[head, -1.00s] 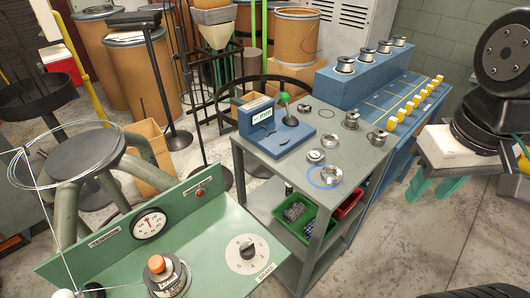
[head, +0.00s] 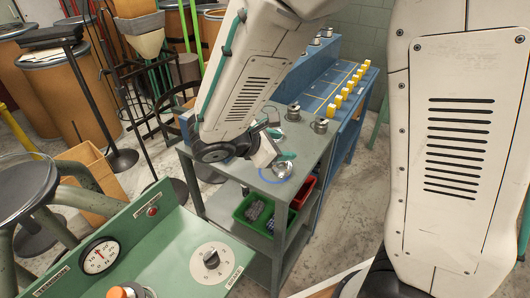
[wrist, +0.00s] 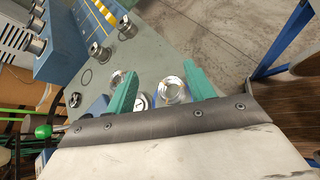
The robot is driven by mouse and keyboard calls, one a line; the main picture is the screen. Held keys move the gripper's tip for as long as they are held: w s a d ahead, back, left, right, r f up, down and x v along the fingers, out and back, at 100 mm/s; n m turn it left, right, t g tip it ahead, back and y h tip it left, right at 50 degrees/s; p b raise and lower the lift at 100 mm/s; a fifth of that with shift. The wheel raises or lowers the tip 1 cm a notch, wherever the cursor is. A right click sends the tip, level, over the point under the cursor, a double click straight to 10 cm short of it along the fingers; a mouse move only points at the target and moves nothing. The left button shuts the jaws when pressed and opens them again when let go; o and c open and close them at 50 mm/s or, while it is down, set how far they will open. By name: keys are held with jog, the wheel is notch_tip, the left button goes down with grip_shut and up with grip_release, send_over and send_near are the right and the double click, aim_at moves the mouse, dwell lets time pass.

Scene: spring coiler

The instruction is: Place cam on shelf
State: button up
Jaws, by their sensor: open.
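A round shiny metal piece, likely the cam (head: 283,169), lies on the grey tabletop (head: 262,187) near its front corner, partly inside a blue ring mark. My gripper (head: 281,144) is open just above it, teal fingers apart. In the wrist view the metal piece (wrist: 171,90) shows between the two fingers of my gripper (wrist: 160,72), closer to the right one. I cannot tell whether a finger touches it. A raised blue shelf (head: 318,64) at the back carries several spools; it is partly hidden by my arm.
Other metal parts stand on the tabletop, including one cup (head: 320,126) behind the gripper. Yellow blocks (head: 347,88) line the blue bench. Green (head: 252,218) and red (head: 303,192) bins sit on the lower level. A green machine panel (head: 165,245) is at the front left.

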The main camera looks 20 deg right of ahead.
jog(key=w+a+f+n+t, duration=0.1)
jog(key=a+f+n, duration=0.1)
jog(key=w+a+f+n+t, duration=0.2)
jog(key=a, duration=0.1)
jog(key=w+a+f+n+t, duration=0.1)
jog(key=a+f+n, duration=0.1)
jog(key=f+n, duration=0.1)
jog(key=shift+w+a+f, duration=0.1)
jog(key=shift+w+a, duration=0.1)
jog(key=shift+w, duration=0.2)
jog(key=x, duration=0.7)
jog(key=shift+w+d, duration=0.1)
jog(key=shift+w, duration=0.35)
jog(key=c, duration=0.9)
jog(key=shift+c, duration=0.2)
jog(key=shift+t, duration=0.3)
